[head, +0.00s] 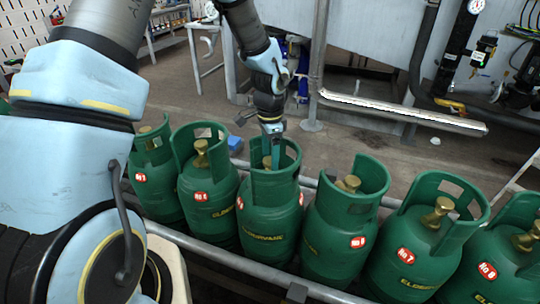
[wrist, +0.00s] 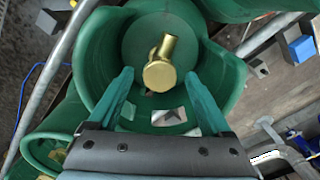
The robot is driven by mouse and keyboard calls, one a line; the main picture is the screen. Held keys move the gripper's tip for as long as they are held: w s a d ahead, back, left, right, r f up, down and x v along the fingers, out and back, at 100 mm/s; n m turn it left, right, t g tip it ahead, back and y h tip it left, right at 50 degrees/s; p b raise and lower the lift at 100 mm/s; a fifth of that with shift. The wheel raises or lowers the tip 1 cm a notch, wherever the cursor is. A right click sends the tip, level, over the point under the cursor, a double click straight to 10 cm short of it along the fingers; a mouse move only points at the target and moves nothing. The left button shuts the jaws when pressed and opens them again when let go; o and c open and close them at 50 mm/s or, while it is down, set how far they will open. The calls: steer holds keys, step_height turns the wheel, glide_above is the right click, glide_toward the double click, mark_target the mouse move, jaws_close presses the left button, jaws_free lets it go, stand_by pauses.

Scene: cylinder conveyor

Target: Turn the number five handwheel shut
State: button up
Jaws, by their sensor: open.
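A row of green gas cylinders with brass valves stands in the head view. The third from the left, the number five cylinder (head: 268,215), sits between those marked No 4 (head: 208,200) and No 6 (head: 335,225); its own red label is partly cut off by its curve. My gripper (head: 271,158) points down into its collar. In the wrist view the brass handwheel (wrist: 158,76) shows inside the green collar, with its valve body behind. My gripper's two teal fingers (wrist: 160,84) are open, one on each side of the handwheel, with gaps between. The head view hides this handwheel.
Cylinders No 7 (head: 415,245) and No 8 (head: 500,262) stand to the right, No 3 (head: 155,175) to the left. A metal rail (head: 245,262) runs along the front. The collar wall (wrist: 232,75) closely surrounds my fingers.

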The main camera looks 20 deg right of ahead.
mark_target(270, 160)
step_height(270, 160, up, 11)
steer(key=b, duration=0.1)
stand_by(0.5)
steer(key=shift+f, duration=0.1)
steer(key=s+a+r+n, duration=0.1)
steer(key=s+a+n, duration=0.1)
steer(key=a+n, duration=0.6)
steer(key=s+a+r+n+t, duration=0.1)
steer(key=a+n, duration=0.8)
steer(key=a, duration=1.3)
steer(key=shift+s+a+n+t, duration=0.15)
steer(key=shift+s+n+t, duration=0.15)
steer(key=shift+s, duration=0.3)
